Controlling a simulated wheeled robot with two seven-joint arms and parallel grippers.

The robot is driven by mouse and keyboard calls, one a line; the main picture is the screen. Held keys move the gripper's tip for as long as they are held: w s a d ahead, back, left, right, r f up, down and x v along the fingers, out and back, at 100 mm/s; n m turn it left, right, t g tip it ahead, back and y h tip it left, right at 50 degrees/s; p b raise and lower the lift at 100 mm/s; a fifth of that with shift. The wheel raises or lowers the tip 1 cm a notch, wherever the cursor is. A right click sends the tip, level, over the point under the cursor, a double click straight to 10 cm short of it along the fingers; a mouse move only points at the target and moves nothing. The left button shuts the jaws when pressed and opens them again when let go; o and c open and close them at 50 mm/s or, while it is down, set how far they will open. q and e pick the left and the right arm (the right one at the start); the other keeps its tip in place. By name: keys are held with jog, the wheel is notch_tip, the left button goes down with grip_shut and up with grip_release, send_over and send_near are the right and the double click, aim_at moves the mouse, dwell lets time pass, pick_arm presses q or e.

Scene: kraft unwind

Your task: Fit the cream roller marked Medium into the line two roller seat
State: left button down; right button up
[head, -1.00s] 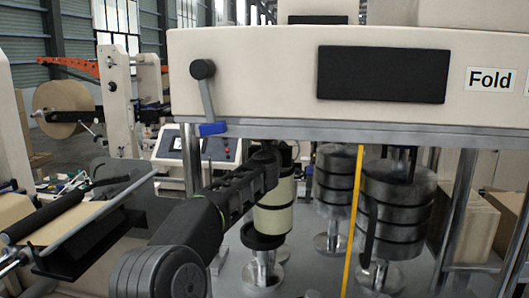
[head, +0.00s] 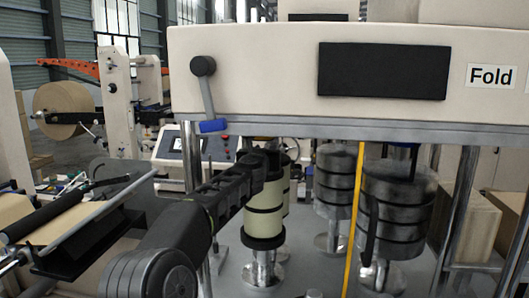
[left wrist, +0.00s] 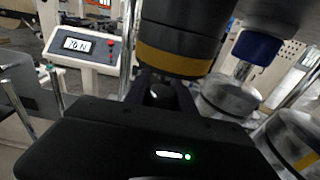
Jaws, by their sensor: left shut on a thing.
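The cream roller (head: 265,224) with black bands is upright in my left gripper (head: 268,164), which is shut on its upper part. Its lower end is at the black ring seat (head: 263,240) on a short metal post, lined up over it; I cannot tell whether it rests in the seat. No Medium mark is readable. In the left wrist view, a dark cylinder with a yellow band (left wrist: 172,60), seemingly this roller, is just beyond the gripper (left wrist: 158,92). My right gripper is not in view.
Another cream roller (head: 286,199) stands close behind the held one. Stacks of grey metal rollers (head: 334,180) (head: 396,210) stand to the right, with a yellow vertical strip (head: 354,225) between them.

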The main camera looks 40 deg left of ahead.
pick_arm(q)
jog(key=c, duration=1.5)
grip_release()
jog(key=shift+f, duration=0.1)
jog(key=o, duration=0.5)
jog(key=shift+c, duration=0.2)
jog(key=shift+r, duration=0.25)
jog(key=shift+s+d+f, duration=0.1)
jog(key=shift+s+d, duration=0.1)
jog(key=shift+s, duration=0.1)
jog(key=b+v, duration=0.3)
jog(key=v, duration=0.8)
jog(key=shift+s, duration=0.2)
jog(key=shift+d+f, duration=0.1)
